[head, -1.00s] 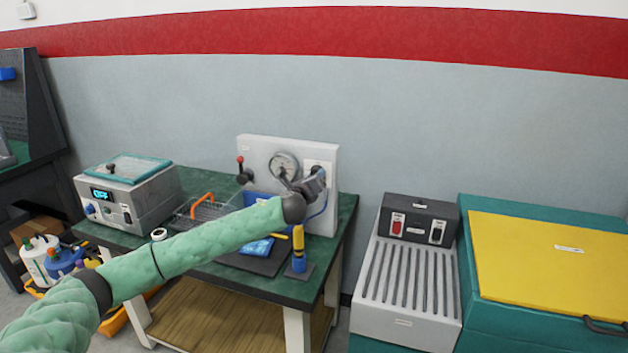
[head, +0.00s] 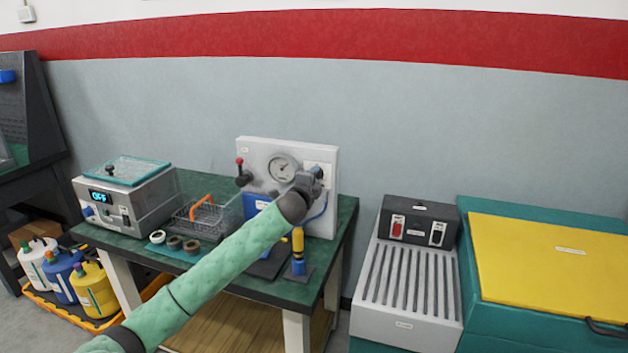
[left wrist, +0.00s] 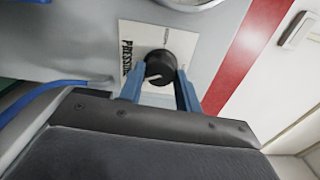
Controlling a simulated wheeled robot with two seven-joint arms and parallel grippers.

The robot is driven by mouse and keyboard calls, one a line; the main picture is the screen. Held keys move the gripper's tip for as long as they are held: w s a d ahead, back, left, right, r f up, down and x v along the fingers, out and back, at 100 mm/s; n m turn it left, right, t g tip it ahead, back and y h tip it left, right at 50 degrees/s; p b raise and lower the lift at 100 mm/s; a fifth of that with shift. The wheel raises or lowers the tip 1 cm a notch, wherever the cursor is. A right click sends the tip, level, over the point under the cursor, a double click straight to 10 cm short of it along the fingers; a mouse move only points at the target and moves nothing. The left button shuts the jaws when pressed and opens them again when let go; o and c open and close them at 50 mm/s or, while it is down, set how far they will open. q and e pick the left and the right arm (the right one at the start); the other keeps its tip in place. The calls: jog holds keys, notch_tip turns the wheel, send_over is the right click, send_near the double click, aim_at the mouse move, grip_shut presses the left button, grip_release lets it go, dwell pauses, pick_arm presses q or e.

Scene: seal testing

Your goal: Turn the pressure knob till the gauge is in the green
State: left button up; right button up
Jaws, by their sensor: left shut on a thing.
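The pressure knob (left wrist: 160,68) is black and round with a pale mark, on a white plate labelled PRESSURE (left wrist: 130,52) in the left wrist view. My left gripper (left wrist: 158,88) is shut on it, with one blue finger on each side. In the head view my left gripper (head: 313,180) is at the right side of the grey-white panel (head: 256,152) and largely hides the knob. The round gauge (head: 283,168) is on the panel, left of the gripper. Its needle and coloured zones are too small to read. My right gripper is in neither view.
A red-tipped lever (head: 240,168) is on the panel's left. A yellow-and-blue cylinder (head: 298,250) stands on the green table (head: 180,256) below my arm. A wire basket (head: 208,222) and a grey box with a display (head: 130,200) are further left.

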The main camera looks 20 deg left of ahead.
pick_arm(q)
jog(key=n+p, duration=0.2)
jog(key=n, duration=1.6)
jog(key=shift+a+p, duration=0.1)
jog(key=shift+p, duration=0.3)
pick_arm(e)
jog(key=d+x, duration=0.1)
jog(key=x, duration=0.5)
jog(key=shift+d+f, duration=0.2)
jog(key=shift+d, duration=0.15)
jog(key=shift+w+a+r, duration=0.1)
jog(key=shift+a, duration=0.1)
pick_arm(q)
jog(key=o, duration=1)
jog(key=shift+c, duration=0.2)
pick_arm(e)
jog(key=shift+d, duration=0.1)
